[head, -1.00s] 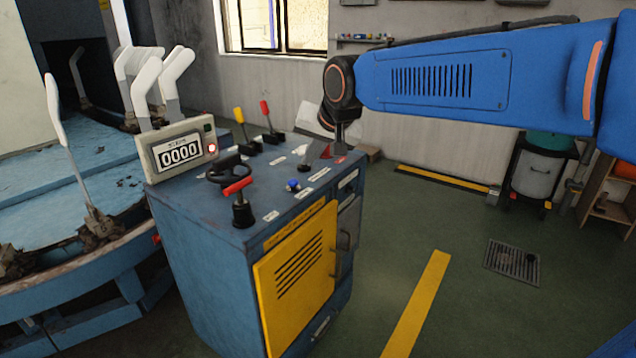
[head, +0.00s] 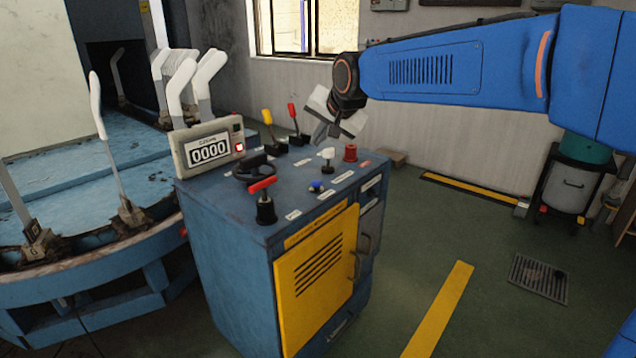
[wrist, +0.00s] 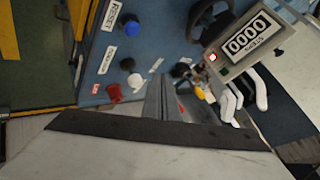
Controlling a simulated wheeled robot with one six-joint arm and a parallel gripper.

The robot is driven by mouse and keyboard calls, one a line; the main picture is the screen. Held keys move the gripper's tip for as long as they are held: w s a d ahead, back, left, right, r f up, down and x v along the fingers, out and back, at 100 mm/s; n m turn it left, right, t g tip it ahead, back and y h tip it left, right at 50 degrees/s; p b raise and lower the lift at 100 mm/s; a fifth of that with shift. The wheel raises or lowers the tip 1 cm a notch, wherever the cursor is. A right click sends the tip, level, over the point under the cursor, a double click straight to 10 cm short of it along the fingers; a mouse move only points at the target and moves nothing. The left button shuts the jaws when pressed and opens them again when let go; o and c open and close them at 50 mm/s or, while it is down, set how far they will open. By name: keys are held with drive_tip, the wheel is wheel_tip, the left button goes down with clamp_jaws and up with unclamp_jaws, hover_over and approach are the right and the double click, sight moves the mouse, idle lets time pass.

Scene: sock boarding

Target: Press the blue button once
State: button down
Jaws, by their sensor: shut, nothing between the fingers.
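The blue button (head: 315,186) is a small round cap on top of the blue console (head: 225,225), in front of a white-topped knob. It also shows in the wrist view (wrist: 130,24), near the upper edge beside a RESET label. My gripper (head: 331,132) is above the back right part of the console, apart from the button and tilted. In the wrist view its fingers (wrist: 166,88) are together, with nothing between them. The button is unobstructed in both views.
The console top also holds a red-handled lever (head: 263,187), a black wheel (head: 253,168), yellow and red levers, a white knob (head: 328,153), a red knob (head: 350,153) and a counter (head: 208,152) reading 0000. White upright sock boards stand at left. The floor at right is mostly open.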

sight(318, 184)
drive_tip(key=shift+f, duration=4.4)
drive_tip(key=shift+f, duration=0.15)
drive_tip(key=shift+f, duration=0.2)
drive_tip(key=shift+f, duration=0.7)
drive_tip(key=shift+r, duration=1.05)
drive_tip(key=shift+r, duration=2.55)
